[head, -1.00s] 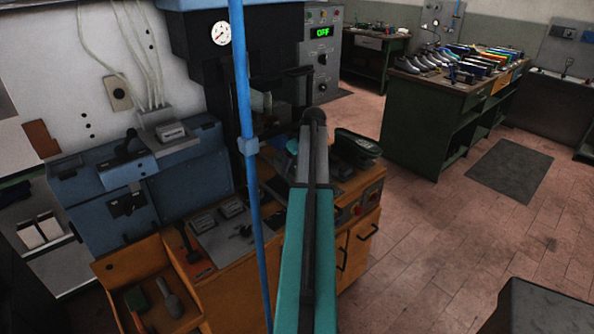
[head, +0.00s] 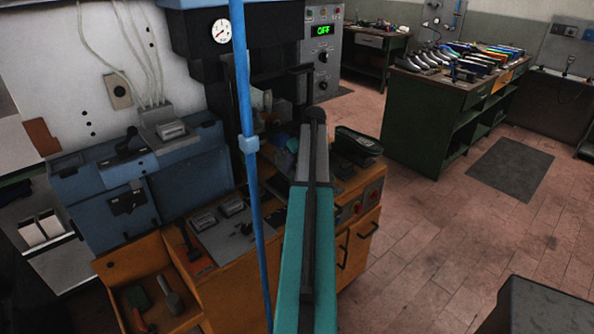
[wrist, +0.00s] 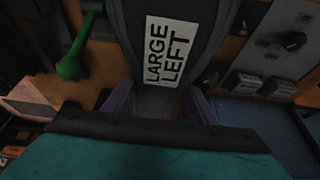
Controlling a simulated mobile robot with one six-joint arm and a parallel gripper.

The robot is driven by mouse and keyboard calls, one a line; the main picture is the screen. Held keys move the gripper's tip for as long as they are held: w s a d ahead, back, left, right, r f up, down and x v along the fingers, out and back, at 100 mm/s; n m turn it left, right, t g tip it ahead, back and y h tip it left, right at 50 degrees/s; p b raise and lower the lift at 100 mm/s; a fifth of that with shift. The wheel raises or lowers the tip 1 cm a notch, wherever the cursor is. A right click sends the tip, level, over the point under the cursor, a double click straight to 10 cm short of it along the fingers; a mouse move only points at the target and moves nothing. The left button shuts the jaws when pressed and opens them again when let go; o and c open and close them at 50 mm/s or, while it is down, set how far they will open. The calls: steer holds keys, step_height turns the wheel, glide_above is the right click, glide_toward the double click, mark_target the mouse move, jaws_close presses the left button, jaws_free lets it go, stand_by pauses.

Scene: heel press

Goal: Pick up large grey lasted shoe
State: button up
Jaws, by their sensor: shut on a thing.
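The large grey lasted shoe (wrist: 165,95) is in the wrist view, a dark grey form with a white label reading "LARGE LEFT". It runs from the top of the picture down between my fingers, and its far end is cut off. My gripper (wrist: 158,102) has purple fingers on both sides of it and is shut on it. In the head view my teal arm hides the gripper and the held shoe. I cannot tell whether the shoe touches the surface below.
The orange workbench (head: 225,290) carries tools and a dark green-edged item (head: 358,142). The blue machine (head: 170,185) stands left, the black press (head: 225,85) behind. A green bench (head: 430,125) with several shoes is far right. A blue pole (head: 247,110) crosses the view.

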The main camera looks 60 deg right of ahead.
steer(key=shift+d+r, duration=0.1)
steer(key=shift+r, duration=0.05)
steer(key=shift+d+r+b, duration=0.1)
steer(key=shift+r+b, duration=0.65)
steer(key=shift+r, duration=0.75)
steer(key=shift+r+b, duration=0.7)
steer(key=shift+r, duration=1.2)
steer(key=s+a+b, duration=0.1)
steer(key=s, duration=0.4)
steer(key=s+a+b, duration=0.2)
steer(key=s, duration=0.3)
steer(key=s+a+b, duration=0.1)
steer(key=s+a, duration=0.1)
steer(key=s, duration=0.3)
steer(key=shift+s+a+f+b, duration=0.1)
steer(key=shift+s+a+b, duration=0.2)
steer(key=shift+b, duration=0.1)
steer(key=shift+s+a, duration=0.2)
steer(key=shift+s, duration=0.55)
steer(key=shift+s, duration=0.15)
